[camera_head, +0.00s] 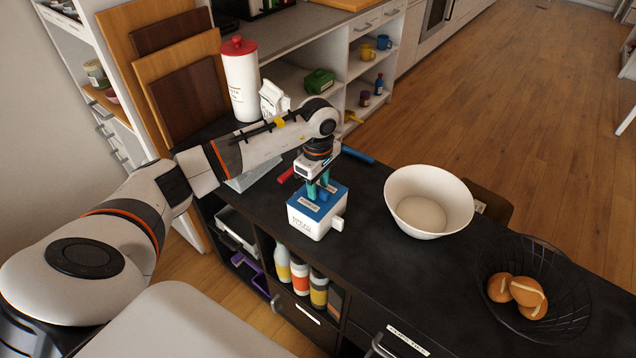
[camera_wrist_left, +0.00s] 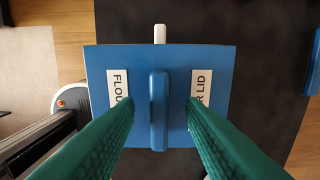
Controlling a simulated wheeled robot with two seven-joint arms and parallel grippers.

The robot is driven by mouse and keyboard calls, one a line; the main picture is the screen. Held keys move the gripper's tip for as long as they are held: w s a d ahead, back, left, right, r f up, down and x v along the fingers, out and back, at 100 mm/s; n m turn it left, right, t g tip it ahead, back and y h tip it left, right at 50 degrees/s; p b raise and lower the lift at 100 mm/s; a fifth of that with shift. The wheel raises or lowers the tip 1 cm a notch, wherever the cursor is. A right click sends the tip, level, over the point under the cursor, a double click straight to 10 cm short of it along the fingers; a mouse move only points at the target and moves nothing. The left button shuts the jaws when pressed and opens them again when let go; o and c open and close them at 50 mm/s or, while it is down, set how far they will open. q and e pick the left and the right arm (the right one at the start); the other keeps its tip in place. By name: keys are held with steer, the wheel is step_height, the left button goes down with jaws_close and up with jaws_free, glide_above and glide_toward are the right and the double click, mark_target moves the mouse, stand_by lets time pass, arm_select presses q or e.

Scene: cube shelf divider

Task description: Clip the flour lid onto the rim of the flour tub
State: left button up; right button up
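The flour tub (camera_head: 312,222) is a white box with a side handle on the black counter. The blue flour lid (camera_head: 333,198) lies over its top and looks about level; whether its edge is clipped down cannot be told. In the left wrist view the lid (camera_wrist_left: 215,70) shows a raised blue handle bar (camera_wrist_left: 158,110) between two label halves. My left gripper (camera_head: 318,188) points down at the lid. In the wrist view its green fingers (camera_wrist_left: 160,103) stand on either side of the bar with gaps, so it is open. My right gripper is not in view.
A white bowl (camera_head: 428,187) stands right of the tub, with a wire basket of rolls (camera_head: 565,300) farther right. A tall white canister with a red lid (camera_head: 241,80) stands behind my left arm. A blue object (camera_head: 358,155) lies behind the tub.

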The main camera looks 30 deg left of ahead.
mark_target(318, 187)
arm_select(q)
steer(key=shift+r+p, duration=1.45)
steer(key=shift+r, duration=1.1)
